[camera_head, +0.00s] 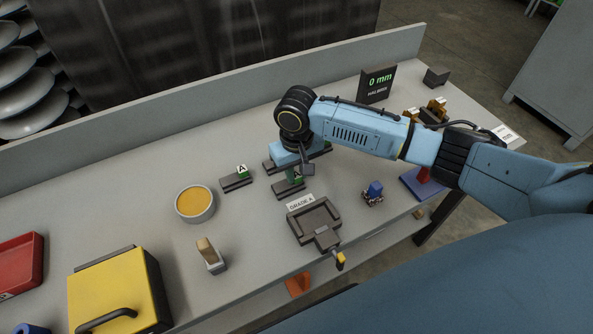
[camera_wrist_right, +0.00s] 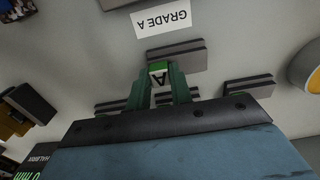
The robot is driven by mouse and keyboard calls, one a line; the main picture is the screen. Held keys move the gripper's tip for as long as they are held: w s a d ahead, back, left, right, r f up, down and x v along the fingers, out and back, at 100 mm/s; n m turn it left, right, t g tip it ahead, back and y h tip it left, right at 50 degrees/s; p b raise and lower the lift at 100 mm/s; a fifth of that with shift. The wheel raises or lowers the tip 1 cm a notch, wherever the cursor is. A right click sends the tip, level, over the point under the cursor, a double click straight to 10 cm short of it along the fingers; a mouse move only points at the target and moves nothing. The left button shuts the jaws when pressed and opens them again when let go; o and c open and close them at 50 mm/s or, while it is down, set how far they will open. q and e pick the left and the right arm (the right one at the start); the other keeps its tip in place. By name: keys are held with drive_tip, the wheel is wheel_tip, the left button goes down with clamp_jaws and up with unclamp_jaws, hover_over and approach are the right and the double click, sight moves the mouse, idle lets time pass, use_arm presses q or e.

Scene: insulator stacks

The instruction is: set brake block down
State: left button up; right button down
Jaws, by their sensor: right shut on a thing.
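My right gripper (camera_head: 297,175) points down over the bench among several dark flat bars. In the right wrist view its green fingers (camera_wrist_right: 160,90) are shut on a small brake block (camera_wrist_right: 159,73) with a green top and a white label marked A. A dark grey bar (camera_wrist_right: 180,56) lies just beyond it; I cannot tell whether the block touches it. Another green block marked A (camera_head: 242,171) sits at a dark bar (camera_head: 234,184) left of the gripper. My left gripper is not in view.
A round tub (camera_head: 195,204), brush (camera_head: 210,255) and yellow case (camera_head: 118,290) are to the left. A blue item (camera_head: 374,190) stands right; a 0 mm display (camera_head: 377,84) stands behind.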

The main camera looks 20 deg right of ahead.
sight(296, 174)
drive_tip(key=shift+f, duration=0.1)
drive_tip(key=c, duration=1.3)
unclamp_jaws()
drive_tip(key=shift+o, duration=0.2)
wheel_tip(296, 174, up, 12)
drive_tip(key=p, duration=0.2)
